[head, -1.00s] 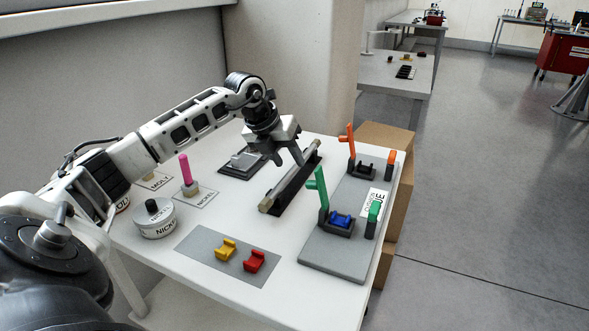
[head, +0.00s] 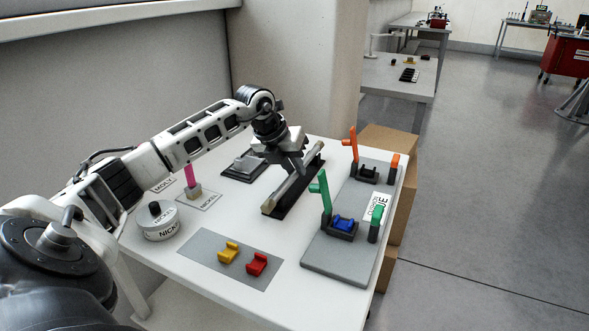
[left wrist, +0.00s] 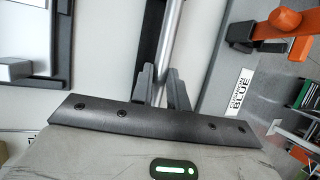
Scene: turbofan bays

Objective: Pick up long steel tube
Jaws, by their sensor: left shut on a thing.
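The long steel tube (head: 283,194) lies slanted along a dark narrow rack (head: 311,178) in the middle of the white table. My left gripper (head: 295,171) is over the tube's middle, its fingers down around it and shut on it. In the left wrist view the tube (left wrist: 171,40) runs up from between the two fingers (left wrist: 160,92). I cannot tell whether the tube is clear of the rack. My right gripper is not in view.
Yellow (head: 229,252) and red (head: 257,263) blocks lie in front.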

